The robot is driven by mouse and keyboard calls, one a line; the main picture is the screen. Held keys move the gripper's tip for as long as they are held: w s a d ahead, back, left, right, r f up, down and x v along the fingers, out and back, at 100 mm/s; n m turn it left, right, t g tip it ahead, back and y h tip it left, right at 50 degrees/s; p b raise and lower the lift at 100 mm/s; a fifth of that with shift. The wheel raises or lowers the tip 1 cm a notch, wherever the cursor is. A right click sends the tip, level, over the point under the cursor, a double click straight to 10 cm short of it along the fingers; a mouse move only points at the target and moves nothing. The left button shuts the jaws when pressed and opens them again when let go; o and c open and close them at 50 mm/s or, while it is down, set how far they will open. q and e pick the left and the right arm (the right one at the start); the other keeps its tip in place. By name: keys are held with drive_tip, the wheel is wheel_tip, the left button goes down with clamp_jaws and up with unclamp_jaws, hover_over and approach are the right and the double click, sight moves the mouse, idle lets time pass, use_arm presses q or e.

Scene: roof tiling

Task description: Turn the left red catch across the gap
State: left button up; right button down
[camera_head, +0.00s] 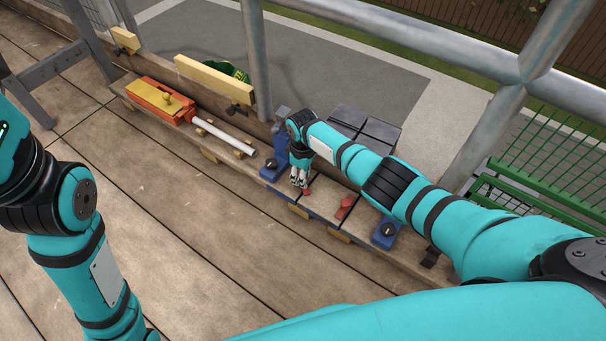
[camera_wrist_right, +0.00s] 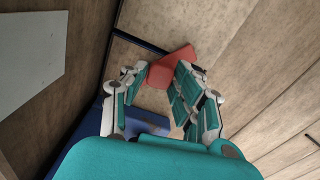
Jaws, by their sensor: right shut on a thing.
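The left red catch (camera_head: 308,191) sits on the plank at the tips of my right gripper (camera_head: 300,182), which reaches down from above. In the right wrist view, the left red catch (camera_wrist_right: 176,63) lies between the two fingers of my right gripper (camera_wrist_right: 160,72). The fingers are closed on its near part, and its far end sticks out beyond them, slanted, beside a dark gap (camera_wrist_right: 140,41). A second red catch (camera_head: 346,207) lies farther right on the plank. My left arm shows at the left of the head view, but its gripper is out of frame.
Blue fixtures with black knobs stand left (camera_head: 272,165) and right (camera_head: 387,232) of the catches. An orange and yellow tool (camera_head: 160,98) and a white tube (camera_head: 222,135) lie left on the plank. Metal railing poles (camera_head: 256,60) rise behind. The wooden deck in front is clear.

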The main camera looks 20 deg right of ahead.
drive_tip(key=n, duration=0.3)
drive_tip(key=shift+a+n, duration=0.1)
drive_tip(key=shift+n, duration=2.1)
drive_tip(key=c, duration=1)
unclamp_jaws()
wheel_tip(320, 180, up, 12)
